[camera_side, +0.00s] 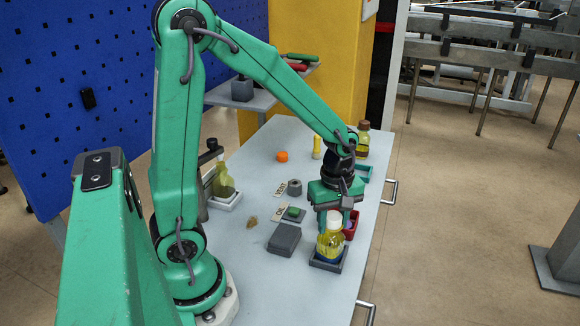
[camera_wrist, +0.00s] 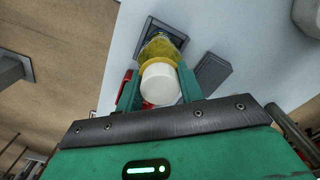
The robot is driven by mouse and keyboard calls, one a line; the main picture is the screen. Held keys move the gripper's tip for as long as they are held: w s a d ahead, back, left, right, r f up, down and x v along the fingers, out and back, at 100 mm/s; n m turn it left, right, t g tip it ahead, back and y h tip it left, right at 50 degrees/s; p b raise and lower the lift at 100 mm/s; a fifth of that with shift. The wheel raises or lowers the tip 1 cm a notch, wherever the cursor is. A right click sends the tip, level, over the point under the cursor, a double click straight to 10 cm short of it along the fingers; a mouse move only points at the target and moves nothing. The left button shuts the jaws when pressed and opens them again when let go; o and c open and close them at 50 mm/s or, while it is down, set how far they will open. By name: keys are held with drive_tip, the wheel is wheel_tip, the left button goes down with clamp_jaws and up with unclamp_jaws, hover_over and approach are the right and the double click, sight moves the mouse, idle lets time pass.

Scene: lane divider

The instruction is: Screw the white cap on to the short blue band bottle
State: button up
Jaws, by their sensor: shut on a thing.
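My gripper (camera_side: 335,208) points down over the short blue band bottle (camera_side: 330,244) and is shut on the white cap (camera_side: 334,219). In the wrist view the white cap (camera_wrist: 159,84) sits between the two green fingers, in line with the yellow bottle (camera_wrist: 160,48) behind it. The bottle stands upright in a dark square holder (camera_side: 322,265). The cap is at the bottle's mouth; I cannot tell whether it is threaded on. The bottle's blue band shows low down, and the fingers hide part of the cap.
A red bin (camera_side: 351,226) stands close behind the bottle. A dark grey block (camera_side: 284,240) lies to its left. A green-yellow bottle (camera_side: 223,180) stands on a white base farther left, and a brown-capped bottle (camera_side: 363,140) stands at the back. The front left tabletop is clear.

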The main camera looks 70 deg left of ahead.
drive_tip(key=o, duration=0.9)
drive_tip(key=shift+r, duration=3.9)
